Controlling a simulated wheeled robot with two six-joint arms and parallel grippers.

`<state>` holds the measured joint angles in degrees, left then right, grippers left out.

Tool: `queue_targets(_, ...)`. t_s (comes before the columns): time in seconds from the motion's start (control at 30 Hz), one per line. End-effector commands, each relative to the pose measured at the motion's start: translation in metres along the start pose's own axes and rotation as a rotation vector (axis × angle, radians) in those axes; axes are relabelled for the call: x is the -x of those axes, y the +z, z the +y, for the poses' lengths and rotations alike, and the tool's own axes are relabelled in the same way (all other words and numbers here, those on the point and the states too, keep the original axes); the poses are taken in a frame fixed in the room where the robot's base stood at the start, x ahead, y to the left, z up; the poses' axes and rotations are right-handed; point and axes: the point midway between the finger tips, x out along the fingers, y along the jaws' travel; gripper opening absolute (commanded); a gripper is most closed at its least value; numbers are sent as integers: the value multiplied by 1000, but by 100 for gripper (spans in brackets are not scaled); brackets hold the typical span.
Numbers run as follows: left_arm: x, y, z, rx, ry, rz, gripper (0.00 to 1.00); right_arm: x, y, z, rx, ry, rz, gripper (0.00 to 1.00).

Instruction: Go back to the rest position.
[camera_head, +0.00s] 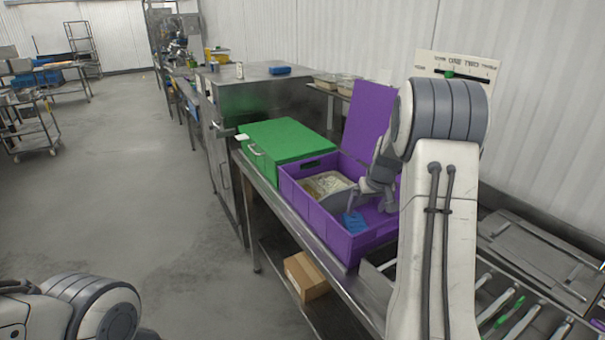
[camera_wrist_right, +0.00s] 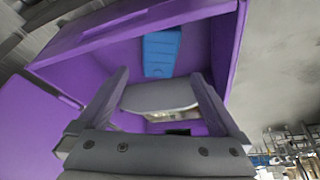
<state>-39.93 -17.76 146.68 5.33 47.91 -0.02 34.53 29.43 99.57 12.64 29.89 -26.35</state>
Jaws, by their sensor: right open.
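My right gripper (camera_head: 372,198) reaches into the purple crate (camera_head: 317,212) on the steel table. In the right wrist view my right gripper (camera_wrist_right: 165,85) has its two fingers spread apart with nothing held between them. A metal-looking tray (camera_head: 327,184) with pale contents lies in the crate, left of the gripper. A blue object (camera_head: 354,222) lies in the crate below the gripper, and it also shows in the wrist view (camera_wrist_right: 161,53). A grey curved piece (camera_wrist_right: 160,95) shows between the fingers. Only a left arm joint shows at the bottom left; its gripper is out of view.
A closed green box (camera_head: 287,146) stands beside the crate. The purple lid (camera_head: 368,118) stands raised behind it. Slotted rails (camera_head: 515,305) with utensils are at the right. A cardboard box (camera_head: 306,275) sits on the lower shelf.

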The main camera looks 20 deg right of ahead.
Motion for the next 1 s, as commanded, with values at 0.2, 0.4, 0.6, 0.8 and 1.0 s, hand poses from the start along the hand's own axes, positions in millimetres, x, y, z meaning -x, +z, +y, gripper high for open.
queue_targets(0.2, 7, 0, 0, 0, 0, 0, 100, -34, 1, -1, 1, -2, -6, 100)
queue_targets(0.4, 14, -1, 1, 0, 0, 0, 100, -73, 0, -1, 1, -2, -5, 100)
queue_targets(0.6, 20, -1, 1, 0, 0, 0, 100, -110, 1, -1, 1, -1, -4, 100)
queue_targets(0.8, 15, -1, 1, 0, 0, 0, 100, -100, -7, 0, 2, 0, 4, 100)
queue_targets(1.0, 12, -1, 1, 0, 0, 0, 100, -86, -12, 0, 1, 0, 1, 100)
